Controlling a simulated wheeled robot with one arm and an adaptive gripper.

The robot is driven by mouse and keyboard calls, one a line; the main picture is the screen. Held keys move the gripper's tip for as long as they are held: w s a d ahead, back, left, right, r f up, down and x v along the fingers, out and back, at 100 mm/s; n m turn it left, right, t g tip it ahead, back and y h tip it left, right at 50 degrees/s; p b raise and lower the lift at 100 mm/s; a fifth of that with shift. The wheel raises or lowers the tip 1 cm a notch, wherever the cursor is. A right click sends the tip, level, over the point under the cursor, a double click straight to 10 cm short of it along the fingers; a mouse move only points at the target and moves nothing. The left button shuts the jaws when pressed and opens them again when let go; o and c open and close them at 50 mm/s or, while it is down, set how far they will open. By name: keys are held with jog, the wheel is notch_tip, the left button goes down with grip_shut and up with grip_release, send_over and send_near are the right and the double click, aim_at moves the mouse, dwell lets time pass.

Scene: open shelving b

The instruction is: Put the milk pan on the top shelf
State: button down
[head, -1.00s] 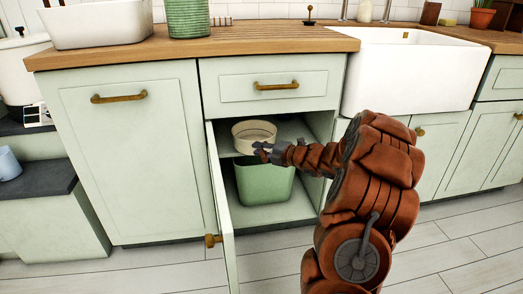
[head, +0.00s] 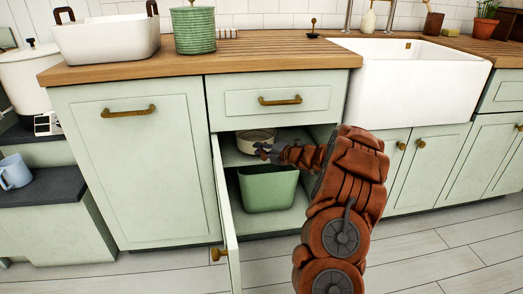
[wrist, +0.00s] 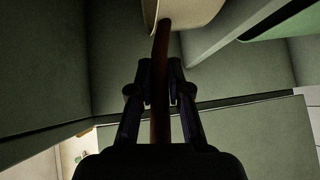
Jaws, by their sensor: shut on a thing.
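The milk pan (head: 256,138) is a round cream pan inside the open cabinet, at the level of its upper shelf (head: 231,154). I cannot tell if its base touches that shelf. In the wrist view the pan (wrist: 189,14) shows at the top edge, partly cut off, with its brown handle (wrist: 160,60) running down between my fingers. My gripper (head: 266,150) is shut on the handle, in front of and slightly right of the pan; it also shows in the wrist view (wrist: 159,88). My arm hides the right part of the opening.
A green bin (head: 267,190) stands below the shelf. The cabinet door (head: 227,215) is open at the left of the opening. A drawer front (head: 275,98) is close above the pan. The wooden counter (head: 250,57) holds a white basin (head: 105,40) and a green canister (head: 193,33).

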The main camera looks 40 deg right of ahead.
jog(key=shift+w+d+p, duration=0.35)
jog(key=shift+w, duration=0.3)
jog(key=w+d+p, duration=0.1)
jog(key=w+p, duration=0.1)
jog(key=w+d+p, duration=0.1)
jog(key=w+p, duration=0.1)
jog(key=w+d+p, duration=0.1)
jog(key=w, duration=0.1)
jog(key=shift+w+d+f+p, duration=0.2)
jog(key=shift+w+f+p, duration=0.1)
jog(key=shift+w+p, duration=0.1)
jog(key=shift+w+d+f+p, duration=0.2)
jog(key=shift+w+p, duration=0.25)
jog(key=shift+w, duration=0.15)
jog(key=c, duration=1)
grip_release()
